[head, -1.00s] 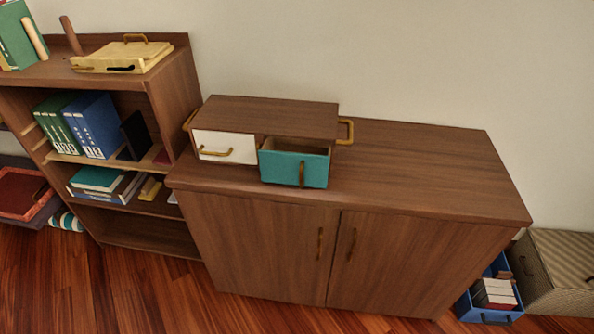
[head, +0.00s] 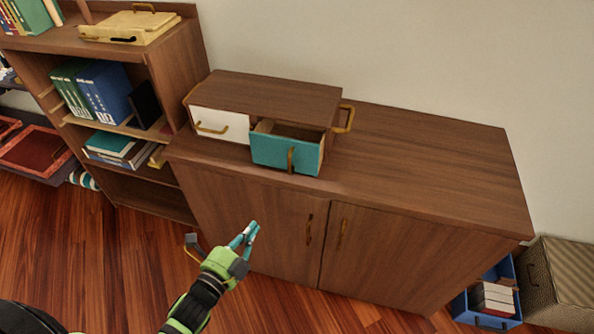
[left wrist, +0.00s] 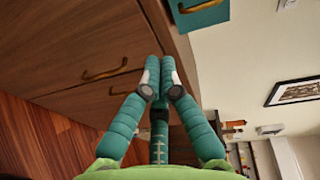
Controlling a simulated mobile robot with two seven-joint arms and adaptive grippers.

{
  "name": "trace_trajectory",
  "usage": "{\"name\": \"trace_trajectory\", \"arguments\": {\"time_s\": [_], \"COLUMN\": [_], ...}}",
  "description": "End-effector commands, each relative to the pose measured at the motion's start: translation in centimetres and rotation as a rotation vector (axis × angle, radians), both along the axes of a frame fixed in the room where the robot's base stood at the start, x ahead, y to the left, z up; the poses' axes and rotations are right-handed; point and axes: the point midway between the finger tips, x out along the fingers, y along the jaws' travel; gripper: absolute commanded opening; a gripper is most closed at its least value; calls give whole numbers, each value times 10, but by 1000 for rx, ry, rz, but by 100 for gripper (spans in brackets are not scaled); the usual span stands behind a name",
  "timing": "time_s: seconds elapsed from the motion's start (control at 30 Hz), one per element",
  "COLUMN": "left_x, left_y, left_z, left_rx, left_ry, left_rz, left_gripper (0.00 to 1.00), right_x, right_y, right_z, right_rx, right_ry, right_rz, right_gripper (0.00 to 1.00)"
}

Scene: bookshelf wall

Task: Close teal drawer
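The teal drawer (head: 270,154) sits pulled out from the right side of a small wooden drawer box (head: 265,95); its open top shows. A vertical brass handle (head: 291,160) is on its front. In the left wrist view, a teal panel (left wrist: 208,16) with a brass handle shows at the top. My left gripper (head: 250,230) is in front of the cabinet, lower and left of the teal drawer and apart from it. Its fingertips (left wrist: 160,68) are together with nothing between them. My right gripper is not in view.
The box stands on a wooden cabinet (head: 430,150), whose top is clear to the right. A white drawer (head: 222,121) beside the teal one is shut. A bookshelf (head: 175,75) stands left. A blue bin (head: 462,308) and woven box (head: 560,285) are right on the floor.

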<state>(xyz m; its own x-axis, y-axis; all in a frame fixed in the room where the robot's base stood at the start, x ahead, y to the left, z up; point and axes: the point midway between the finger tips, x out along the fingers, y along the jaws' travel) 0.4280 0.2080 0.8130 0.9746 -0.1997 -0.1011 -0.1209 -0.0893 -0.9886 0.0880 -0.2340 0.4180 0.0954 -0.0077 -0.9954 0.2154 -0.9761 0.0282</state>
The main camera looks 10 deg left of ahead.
Motion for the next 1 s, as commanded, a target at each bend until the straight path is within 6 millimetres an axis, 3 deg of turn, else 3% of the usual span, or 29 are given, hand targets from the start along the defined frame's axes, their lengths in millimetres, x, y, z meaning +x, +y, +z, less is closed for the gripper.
{"name": "trace_trajectory", "arguments": {"time_s": [0.03,0.1,0.2,0.37,0.5,0.8,1.0], "left_x": [1,2,6,24,53,112,134], "left_y": [-2,-5,-7,-11,-18,-32,-37], "left_z": [20,38,47,49,50,48,46], "left_rx": [38,74,94,92,90,89,90], "left_ry": [-52,-100,-126,-127,-127,-124,-122], "left_rz": [-15,-28,-35,-35,-35,-34,-33], "left_gripper": [0,0,0,0,0,0,0], "right_x": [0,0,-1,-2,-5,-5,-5], "right_y": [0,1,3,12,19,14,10], "right_z": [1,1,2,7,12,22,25], "right_rx": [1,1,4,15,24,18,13], "right_ry": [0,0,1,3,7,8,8], "right_rz": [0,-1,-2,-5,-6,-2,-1], "right_gripper": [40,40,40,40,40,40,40]}}
